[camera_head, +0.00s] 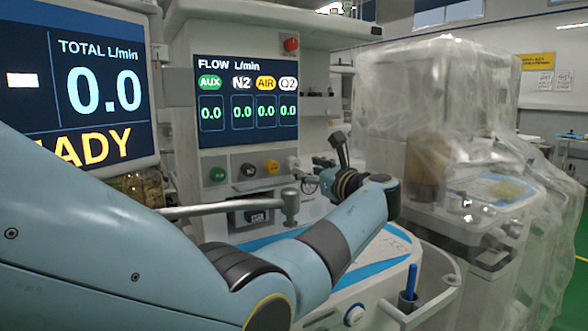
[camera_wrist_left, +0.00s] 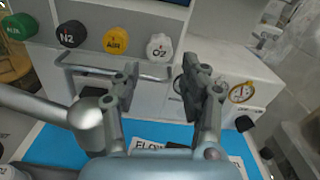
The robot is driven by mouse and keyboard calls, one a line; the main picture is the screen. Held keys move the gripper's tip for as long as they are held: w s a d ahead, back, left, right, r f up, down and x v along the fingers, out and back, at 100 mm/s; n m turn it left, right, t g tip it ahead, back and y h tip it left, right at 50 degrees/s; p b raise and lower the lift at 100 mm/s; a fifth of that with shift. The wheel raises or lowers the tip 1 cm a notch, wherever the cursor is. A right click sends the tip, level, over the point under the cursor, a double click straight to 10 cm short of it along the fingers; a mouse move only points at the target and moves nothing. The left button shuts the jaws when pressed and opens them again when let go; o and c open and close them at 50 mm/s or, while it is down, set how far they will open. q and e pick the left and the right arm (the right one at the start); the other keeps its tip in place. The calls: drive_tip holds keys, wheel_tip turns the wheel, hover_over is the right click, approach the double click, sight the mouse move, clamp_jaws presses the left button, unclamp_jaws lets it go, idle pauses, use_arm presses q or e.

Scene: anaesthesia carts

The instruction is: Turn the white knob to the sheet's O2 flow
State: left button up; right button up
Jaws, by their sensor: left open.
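The white O2 knob (camera_wrist_left: 159,47) is on the cart's front panel, at the right end of the knob row. In the left wrist view it lies just beyond the fingertips of my left gripper (camera_wrist_left: 160,70), between them in the picture and not held. My left gripper is open and empty. In the head view, its fingers (camera_head: 312,174) are close to the right end of the knob row. A white sheet (camera_wrist_left: 148,143) headed FLOW lies on the blue surface below, its figures hidden by the gripper. The display (camera_head: 246,100) reads 0.0 under O2. My right gripper is not in view.
Green (camera_wrist_left: 20,27), black N2 (camera_wrist_left: 71,34) and yellow AIR (camera_wrist_left: 115,40) knobs sit left of the white one. A metal rail (camera_wrist_left: 120,72) runs below the knobs. A plastic-covered cart (camera_head: 440,120) stands to the right.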

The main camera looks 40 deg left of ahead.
sight(296, 166)
use_arm(q)
drive_tip(key=x, duration=0.6)
drive_tip(key=shift+f, duration=0.1)
drive_tip(key=shift+w+a+b, duration=0.1)
drive_tip(key=shift+a+b, duration=0.05)
drive_tip(key=shift+b, duration=0.15)
drive_tip(key=shift+a, duration=0.15)
drive_tip(key=c, duration=0.9)
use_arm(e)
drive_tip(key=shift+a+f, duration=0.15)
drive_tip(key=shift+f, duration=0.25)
use_arm(q)
drive_tip(key=shift+n, duration=0.3)
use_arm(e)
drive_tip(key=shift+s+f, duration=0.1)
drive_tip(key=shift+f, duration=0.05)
